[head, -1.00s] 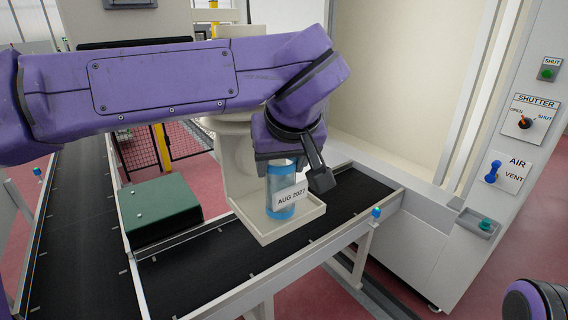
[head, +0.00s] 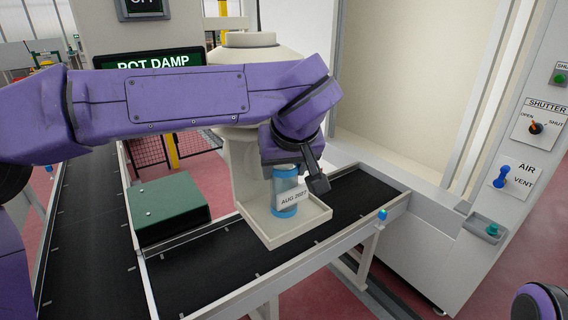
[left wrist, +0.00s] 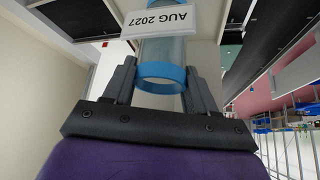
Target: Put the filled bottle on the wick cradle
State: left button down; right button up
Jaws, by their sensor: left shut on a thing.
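The bottle (head: 285,190) is a clear cylinder with blue bands at both ends and a white "AUG 2027" label. My left gripper (head: 286,168) is shut on its upper end and holds it roughly upright over the cream tray (head: 300,232) of a rounded cream machine. I cannot tell whether its base touches the tray. In the left wrist view the bottle (left wrist: 163,55) sits between the two dark fingers of my left gripper (left wrist: 162,85). The bottle's contents are not clear. I cannot identify the wick cradle for sure. My right gripper is out of view.
The tray stands on a black conveyor (head: 205,280) with pale rails. A dark green box (head: 170,210) lies to the left. A cabinet at the right carries a shutter knob (head: 536,128) and a blue air lever (head: 501,177). The conveyor right of the tray is clear.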

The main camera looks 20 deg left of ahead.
pick_arm(q)
jog(key=shift+c, duration=1.5)
grip_release()
jog(key=shift+r, duration=0.1)
jog(key=b+v, duration=0.1)
jog(key=v, duration=1.1)
